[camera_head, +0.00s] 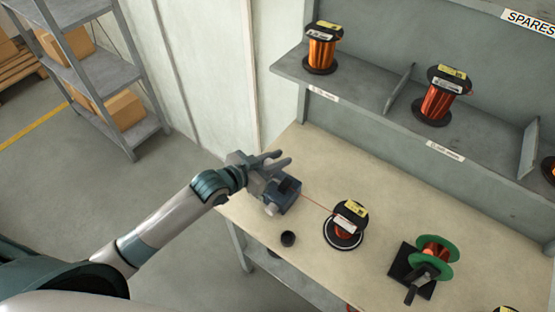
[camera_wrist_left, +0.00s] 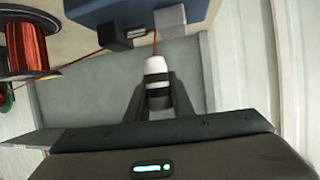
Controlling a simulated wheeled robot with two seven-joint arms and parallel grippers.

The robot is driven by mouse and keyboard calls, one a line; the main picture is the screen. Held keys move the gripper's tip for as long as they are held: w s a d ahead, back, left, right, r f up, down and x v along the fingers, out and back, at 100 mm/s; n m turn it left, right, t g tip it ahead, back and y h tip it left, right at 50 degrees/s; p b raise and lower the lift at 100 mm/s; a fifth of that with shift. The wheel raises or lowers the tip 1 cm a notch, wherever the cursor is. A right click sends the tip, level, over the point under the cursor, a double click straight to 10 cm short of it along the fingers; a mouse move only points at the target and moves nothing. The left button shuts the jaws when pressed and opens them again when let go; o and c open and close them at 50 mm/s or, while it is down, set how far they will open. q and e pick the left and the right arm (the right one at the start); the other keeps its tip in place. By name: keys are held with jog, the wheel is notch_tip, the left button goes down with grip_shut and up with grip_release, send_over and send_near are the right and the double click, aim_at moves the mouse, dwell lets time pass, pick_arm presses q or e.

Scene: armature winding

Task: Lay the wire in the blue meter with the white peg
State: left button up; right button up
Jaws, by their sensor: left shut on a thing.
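The blue meter (camera_head: 285,198) stands on the bench near its left edge, and its underside edge fills the top of the left wrist view (camera_wrist_left: 100,10). A dark block (camera_wrist_left: 115,36) and a grey block (camera_wrist_left: 170,20) show on its side. My left gripper (camera_head: 284,162) is just behind and above the meter. In the wrist view its fingers (camera_wrist_left: 158,98) are shut on the white peg (camera_wrist_left: 155,66), which has dark bands. The copper wire (camera_head: 317,203) runs from the black spool (camera_head: 348,222) to the meter; a stretch (camera_wrist_left: 155,42) reaches the peg. My right gripper is not in view.
A small black cup-like piece (camera_head: 288,238) stands in front of the meter. A green spool (camera_head: 436,250) on a black stand is at the right. Wire spools (camera_head: 322,48) stand on the shelf (camera_head: 365,105) behind. Bare bench lies between the meter and shelf.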

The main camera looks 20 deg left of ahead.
pick_arm(q)
jog(key=shift+w, duration=0.1)
jog(key=shift+w+d, duration=0.2)
jog(key=shift+w, duration=0.3)
dwell(0.5)
dwell(0.6)
